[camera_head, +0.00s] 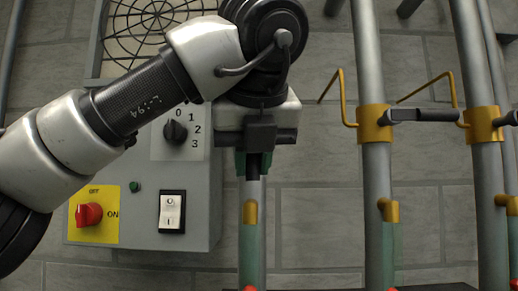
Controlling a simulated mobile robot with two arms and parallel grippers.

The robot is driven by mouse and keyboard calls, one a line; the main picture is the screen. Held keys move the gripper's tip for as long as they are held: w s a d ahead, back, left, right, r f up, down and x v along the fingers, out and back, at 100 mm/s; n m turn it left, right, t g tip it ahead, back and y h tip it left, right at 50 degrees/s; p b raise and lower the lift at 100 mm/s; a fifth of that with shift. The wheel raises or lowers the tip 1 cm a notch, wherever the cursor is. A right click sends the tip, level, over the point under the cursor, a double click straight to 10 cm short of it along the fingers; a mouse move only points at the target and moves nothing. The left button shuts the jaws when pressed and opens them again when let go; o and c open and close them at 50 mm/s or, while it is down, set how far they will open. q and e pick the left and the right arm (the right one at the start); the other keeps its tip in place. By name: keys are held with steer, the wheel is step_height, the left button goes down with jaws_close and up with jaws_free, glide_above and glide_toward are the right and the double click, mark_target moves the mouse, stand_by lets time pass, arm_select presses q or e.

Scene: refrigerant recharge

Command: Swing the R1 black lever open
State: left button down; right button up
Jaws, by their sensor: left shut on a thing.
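My left gripper (259,150) is in the upper middle, in front of the leftmost pipe (254,215). It is shut at the height where the other pipes carry their brass valves. The R1 black lever appears to be in its jaws, but the hand hides most of it, so its angle cannot be told. No R1 label is readable. The middle pipe has a brass valve (375,124) with a black lever (422,115) pointing right. My right gripper is not in view.
A grey control box (140,215) stands left of the pipes, with a red switch (89,214), a black dial (176,131) and a rocker switch (171,211). A right pipe (484,170) also has a brass valve. Brass rods (340,95) stick out near the valves. A tiled wall lies behind.

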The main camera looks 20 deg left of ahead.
arm_select(q)
steer(key=shift+s+a+f+y, duration=0.1)
steer(key=shift+a+y, duration=0.05)
steer(key=shift+y, duration=0.15)
stand_by(0.4)
steer(key=c, duration=1)
jaws_free()
steer(key=shift+c, duration=0.2)
steer(key=shift+s, duration=0.1)
steer(key=shift+s+r, duration=0.1)
steer(key=shift+r, duration=0.15)
steer(key=v, duration=1)
steer(key=shift+d, duration=0.2)
steer(key=shift+s+r, duration=0.1)
steer(key=shift+s, duration=0.05)
